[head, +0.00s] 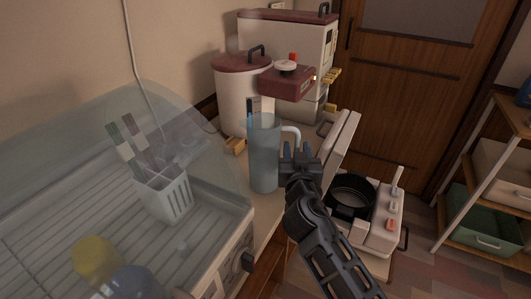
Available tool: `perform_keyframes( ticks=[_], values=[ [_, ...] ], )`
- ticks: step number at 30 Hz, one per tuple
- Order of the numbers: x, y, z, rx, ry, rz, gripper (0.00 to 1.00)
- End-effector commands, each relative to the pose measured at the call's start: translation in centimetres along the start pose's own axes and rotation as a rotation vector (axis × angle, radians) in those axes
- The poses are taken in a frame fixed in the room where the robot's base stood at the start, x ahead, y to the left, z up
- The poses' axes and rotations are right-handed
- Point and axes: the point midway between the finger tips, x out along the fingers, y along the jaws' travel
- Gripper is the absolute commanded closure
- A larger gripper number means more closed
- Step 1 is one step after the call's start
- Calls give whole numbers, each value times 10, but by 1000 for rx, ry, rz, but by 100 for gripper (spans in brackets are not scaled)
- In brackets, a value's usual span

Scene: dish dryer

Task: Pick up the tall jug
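The tall jug (264,158) is translucent blue-grey and stands upright on the counter, right of the dish dryer. Its pale handle (297,134) faces right, toward my gripper. My gripper (299,155) is close to the handle's lower part, right of the jug. Its dark fingers look spread apart, with the handle's lower end near or between them. The gripper hides that part of the handle, so I cannot tell whether they touch.
The dish dryer (226,238) has a clear cover and holds a white utensil basket (166,197). A pot with a red lid (239,95) and a red-topped appliance (321,50) stand behind the jug. A black pan (351,191) is at right, before a shelf (458,181).

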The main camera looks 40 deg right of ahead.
Motion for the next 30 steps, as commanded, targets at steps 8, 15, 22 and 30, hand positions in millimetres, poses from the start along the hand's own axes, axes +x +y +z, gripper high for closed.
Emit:
perform_keyframes(
  ticks=[8,15,22,30],
  values=[
    [7,0,1,0,-1,-1,61],
    [7,0,1,0,-1,-1,79],
    [7,0,1,0,-1,-1,100],
    [6,0,1,0,-1,-1,100]
  ],
)
